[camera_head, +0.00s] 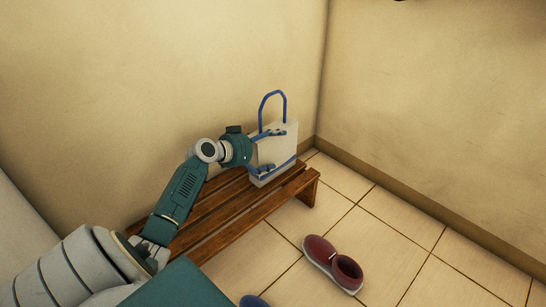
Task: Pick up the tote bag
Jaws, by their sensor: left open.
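The tote bag (285,145) is pale with a blue band low down and a blue looped handle that stands up. It stands upright on the far end of the wooden bench, near the room's corner. My left gripper (276,152) is open at the bag's left side, one finger above the other. Its fingers overlap the bag in the picture, and I cannot tell whether they touch it. My right gripper is not in view.
The slatted wooden bench (233,207) runs along the left wall. A dark red shoe (333,264) lies on the tiled floor (375,235) in front of it. A small blue thing (254,301) is cut off at the bottom edge. Walls close in behind and right.

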